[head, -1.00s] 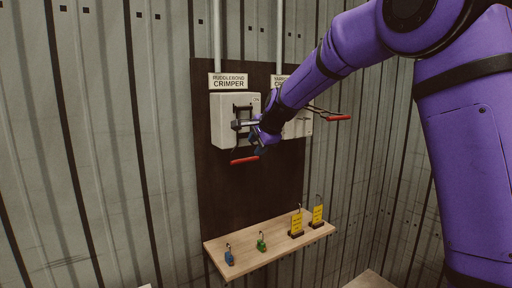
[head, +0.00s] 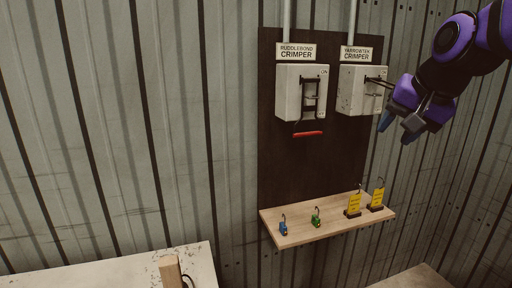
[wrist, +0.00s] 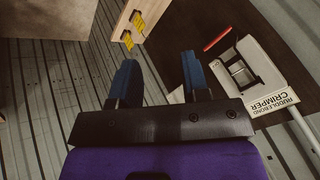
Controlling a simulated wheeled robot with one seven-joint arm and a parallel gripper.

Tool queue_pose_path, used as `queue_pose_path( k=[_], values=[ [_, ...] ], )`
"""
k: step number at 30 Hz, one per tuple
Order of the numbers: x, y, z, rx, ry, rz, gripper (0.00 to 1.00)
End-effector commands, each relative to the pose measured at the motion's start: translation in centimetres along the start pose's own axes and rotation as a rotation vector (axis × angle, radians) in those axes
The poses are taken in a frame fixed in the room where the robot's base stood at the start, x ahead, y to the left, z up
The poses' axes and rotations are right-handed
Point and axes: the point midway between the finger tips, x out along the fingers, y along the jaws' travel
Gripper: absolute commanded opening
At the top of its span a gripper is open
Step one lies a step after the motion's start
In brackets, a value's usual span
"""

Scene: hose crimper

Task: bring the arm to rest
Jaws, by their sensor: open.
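My purple arm ends in my gripper (head: 396,129), at the right of the head view, in front of and right of the Yarrowtek crimper box (head: 361,91). In the wrist view my gripper (wrist: 158,80) has its two blue fingers apart with nothing between them. The Ruddlebond crimper box (head: 302,92) is left of it on the dark board, its red-ended handle (head: 308,134) hanging down. That box also shows in the wrist view (wrist: 262,75), apart from the fingers. The Yarrowtek box's right side is partly hidden by my gripper.
A pale worn table (head: 110,273) with a wooden post (head: 171,271) stands at lower left. Corrugated walls close the corner.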

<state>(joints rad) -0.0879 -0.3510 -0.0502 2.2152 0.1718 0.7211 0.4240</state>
Motion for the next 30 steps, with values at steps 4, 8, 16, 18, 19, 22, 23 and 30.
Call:
queue_pose_path(
  k=[4,8,16,18,19,22,23,30],
  values=[
    [-2.5,3.4,4.6,-0.159,-0.007,0.044,0.42],
    [-3.9,6.4,8.5,-0.296,-0.022,0.088,0.42],
    [-5.0,10.6,13.9,-0.486,-0.050,0.157,0.42],
    [-5.1,11.0,14.4,-0.507,-0.054,0.166,0.42],
    [-5.1,11.1,14.6,-0.512,-0.055,0.168,0.42],
    [-5.1,11.3,14.8,-0.520,-0.057,0.171,0.42],
    [-5.1,11.3,14.8,-0.520,-0.057,0.171,0.42],
    [-5.1,11.2,14.7,-0.518,-0.057,0.170,0.42]
  ],
)
